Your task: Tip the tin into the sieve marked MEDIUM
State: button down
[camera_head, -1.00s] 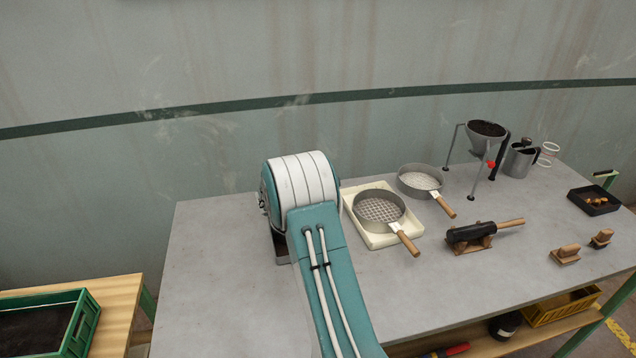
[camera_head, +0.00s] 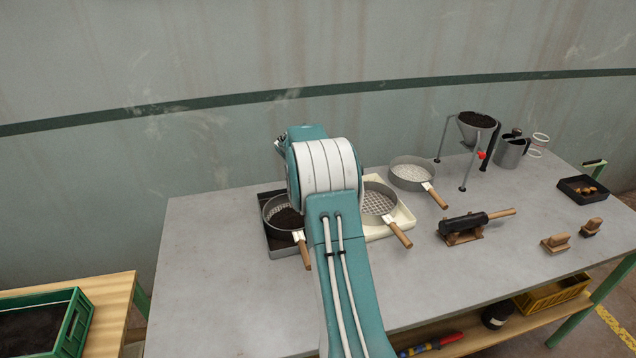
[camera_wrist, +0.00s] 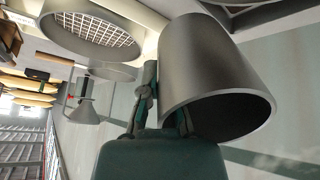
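My gripper (camera_wrist: 160,108) is shut on a plain grey metal tin (camera_wrist: 205,70) in the wrist view, which is upside down. The tin's mouth points mostly upward with a tilt, and its visible inner wall looks bare; its bottom is hidden. In the head view my arm hides the tin and fingers. I cannot read any MEDIUM marking.
The left sieve is on a dark tray (camera_head: 277,246), the middle one on a cream tray (camera_head: 405,215). A soil-filled funnel on a stand (camera_head: 477,130) and a grey jug (camera_head: 511,152) stand behind right. A black cylinder on a wooden cradle (camera_head: 463,228) lies in front. The bench's left is clear.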

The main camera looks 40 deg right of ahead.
jog(key=shift+d+f+y, duration=0.1)
jog(key=shift+d+y, duration=0.8)
jog(key=shift+y, duration=0.2)
jog(key=y, duration=0.1)
jog(key=d+f+y, duration=0.1)
jog(key=d+y, duration=0.1)
jog(key=y, duration=0.1)
jog(key=shift+w+d+f+g, duration=0.1)
jog(key=shift+w+f+g, duration=0.1)
jog(key=shift+f+g, duration=0.15)
notch_tip(320, 180, up, 4)
